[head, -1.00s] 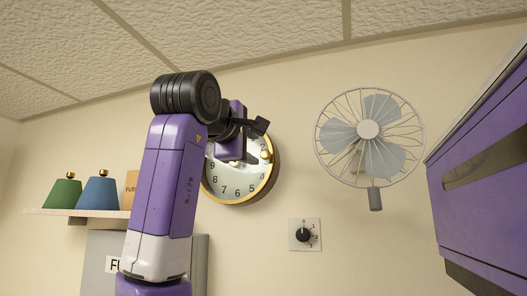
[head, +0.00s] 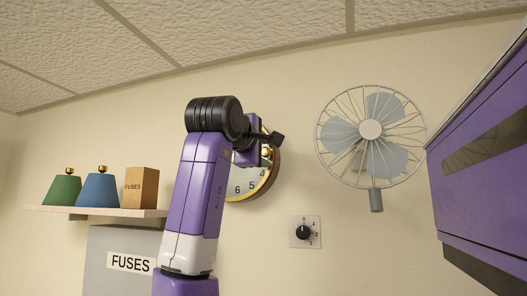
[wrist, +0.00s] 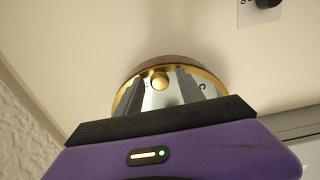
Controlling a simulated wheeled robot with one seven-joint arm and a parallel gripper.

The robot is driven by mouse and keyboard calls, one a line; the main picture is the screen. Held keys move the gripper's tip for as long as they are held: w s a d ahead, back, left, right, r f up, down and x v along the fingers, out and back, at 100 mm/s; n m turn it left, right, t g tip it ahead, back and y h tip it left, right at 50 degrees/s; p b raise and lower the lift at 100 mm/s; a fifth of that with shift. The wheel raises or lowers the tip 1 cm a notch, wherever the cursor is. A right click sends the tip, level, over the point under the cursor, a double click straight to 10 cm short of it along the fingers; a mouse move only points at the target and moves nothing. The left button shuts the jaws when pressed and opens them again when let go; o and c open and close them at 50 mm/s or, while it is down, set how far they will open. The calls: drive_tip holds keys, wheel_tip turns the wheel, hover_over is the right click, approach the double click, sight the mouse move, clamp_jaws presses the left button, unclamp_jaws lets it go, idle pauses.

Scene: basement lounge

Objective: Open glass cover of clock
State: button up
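The round wall clock (head: 248,186) has a brown and brass rim and a white face. My arm hides much of it in the head view, where its lower right part shows. In the wrist view the clock's brass rim (wrist: 205,78) shows beyond my gripper, with a round brass knob (wrist: 160,80) near the edge. My gripper (wrist: 159,88) is open, its two grey fingers apart on either side of the knob in that view. Whether the fingers touch the knob or clock I cannot tell. The glass cover itself is hard to make out, and no gap at the rim is visible.
A caged wall fan (head: 370,130) hangs right of the clock, above a dial switch (head: 303,232). At left, a shelf (head: 100,211) holds two lampshade-like objects and a fuses box (head: 141,188) above a grey fuse cabinet (head: 110,245). Wall between clock and fan is clear.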

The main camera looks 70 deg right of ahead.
clamp_jaws()
idle(1.2)
